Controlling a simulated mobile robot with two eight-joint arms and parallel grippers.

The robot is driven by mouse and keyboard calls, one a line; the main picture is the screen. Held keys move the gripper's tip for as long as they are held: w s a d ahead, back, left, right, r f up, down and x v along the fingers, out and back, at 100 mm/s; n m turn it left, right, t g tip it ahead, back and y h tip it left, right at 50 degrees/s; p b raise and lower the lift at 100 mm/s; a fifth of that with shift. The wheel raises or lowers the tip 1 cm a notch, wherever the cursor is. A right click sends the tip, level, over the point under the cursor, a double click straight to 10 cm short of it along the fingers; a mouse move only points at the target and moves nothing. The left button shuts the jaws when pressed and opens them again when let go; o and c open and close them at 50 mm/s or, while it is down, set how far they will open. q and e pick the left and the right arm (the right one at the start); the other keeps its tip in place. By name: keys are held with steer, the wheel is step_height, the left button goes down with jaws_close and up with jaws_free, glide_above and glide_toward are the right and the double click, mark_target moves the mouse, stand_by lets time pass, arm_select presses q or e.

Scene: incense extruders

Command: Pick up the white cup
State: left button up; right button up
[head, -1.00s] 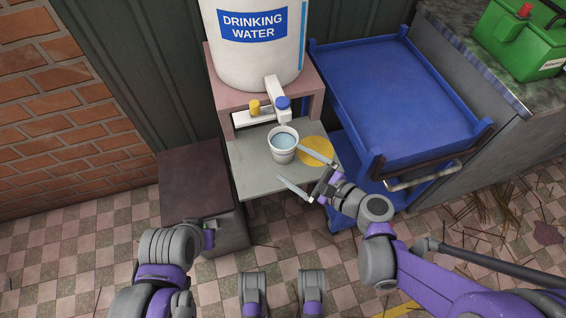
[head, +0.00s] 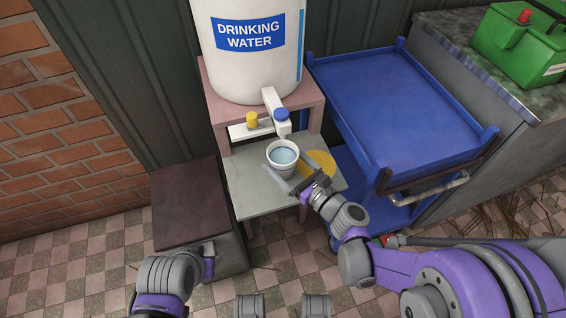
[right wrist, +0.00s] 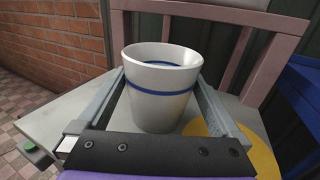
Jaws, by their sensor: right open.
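The white cup (head: 283,164) stands upright on the grey shelf under the tap, with pale blue water inside. In the right wrist view the cup (right wrist: 158,105) shows a blue stripe around it. My right gripper (head: 285,175) is open, with its two fingers reaching along either side of the cup. In the right wrist view one finger of the right gripper (right wrist: 160,78) is left of the cup and one is right; whether they touch it I cannot tell. My left gripper (head: 209,262) is low at left, well away from the cup; its fingers are not clear.
The drinking water tank (head: 250,70) and its tap (head: 277,107) stand just behind and above the cup. A yellow disc (head: 318,164) lies on the grey shelf (head: 250,200). A blue trolley (head: 400,110) is at the right, a dark box (head: 190,205) at the left.

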mark_target(275, 153)
steer(key=x, duration=0.3)
steer(key=shift+w+a, duration=0.2)
steer(key=shift+a, duration=0.05)
steer(key=c, duration=1.5)
